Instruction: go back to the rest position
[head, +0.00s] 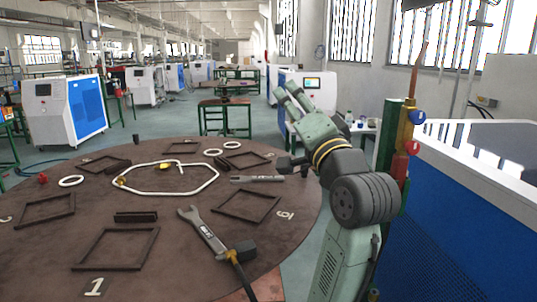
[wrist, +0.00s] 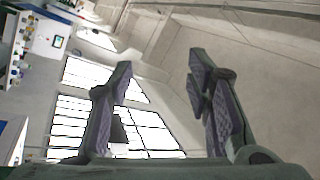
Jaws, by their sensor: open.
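My gripper (wrist: 158,68) is open in the wrist view. Its two dark fingers stand wide apart, with nothing between them. Behind them are bright windows and a pale wall. In the head view my green arm is raised on the right side of the round brown table, clear of the tabletop.
The round table (head: 150,206) bears two wrenches (head: 203,232) (head: 257,179), dark square frames (head: 158,232), a white hose loop (head: 213,190) and white rings (head: 71,181). A green post (head: 389,150) and a blue-sided machine (head: 430,235) stand close right of my arm.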

